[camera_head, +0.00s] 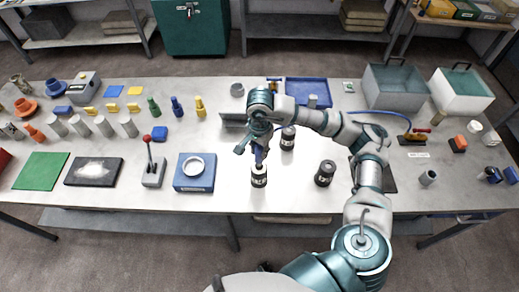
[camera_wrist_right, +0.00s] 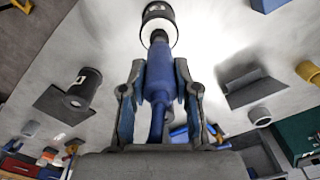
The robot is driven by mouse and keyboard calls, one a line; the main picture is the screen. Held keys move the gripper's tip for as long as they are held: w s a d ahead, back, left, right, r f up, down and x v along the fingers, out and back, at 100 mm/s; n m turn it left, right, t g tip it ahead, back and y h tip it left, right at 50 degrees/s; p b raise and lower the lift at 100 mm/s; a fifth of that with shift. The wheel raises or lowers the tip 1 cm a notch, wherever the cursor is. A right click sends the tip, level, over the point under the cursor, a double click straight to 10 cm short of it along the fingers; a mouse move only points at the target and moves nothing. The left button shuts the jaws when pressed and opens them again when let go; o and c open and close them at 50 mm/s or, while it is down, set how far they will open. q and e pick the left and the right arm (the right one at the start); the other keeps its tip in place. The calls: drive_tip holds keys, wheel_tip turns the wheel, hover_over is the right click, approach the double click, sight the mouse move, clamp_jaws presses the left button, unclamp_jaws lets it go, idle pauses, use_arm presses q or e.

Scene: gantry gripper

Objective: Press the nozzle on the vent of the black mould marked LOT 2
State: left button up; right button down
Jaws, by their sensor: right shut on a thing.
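My right gripper (camera_head: 258,146) is shut on a blue nozzle (camera_head: 259,156), which points down. In the right wrist view the nozzle (camera_wrist_right: 159,75) sits between the two fingers (camera_wrist_right: 159,72). Its tip is at the pale top of a black mould (camera_wrist_right: 157,12); I cannot tell whether it touches. In the head view this mould (camera_head: 259,177) stands right below the gripper. A second black mould (camera_head: 288,139) stands behind it, and a third (camera_head: 325,173) to the right. The lot marks are too small to read. My left gripper is not in view.
A blue box with a round white dish (camera_head: 194,171) and a lever (camera_head: 153,170) stand to the left. A blue tray (camera_head: 308,91) lies behind. A blue hose (camera_head: 385,113) runs at the right, near grey bins (camera_head: 393,86). The front table edge is close to the mould.

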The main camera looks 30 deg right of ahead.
drive_tip(key=shift+f, duration=0.1)
drive_tip(key=shift+r+p, duration=1.8)
drive_tip(key=shift+r, duration=1.8)
drive_tip(key=shift+f, duration=0.1)
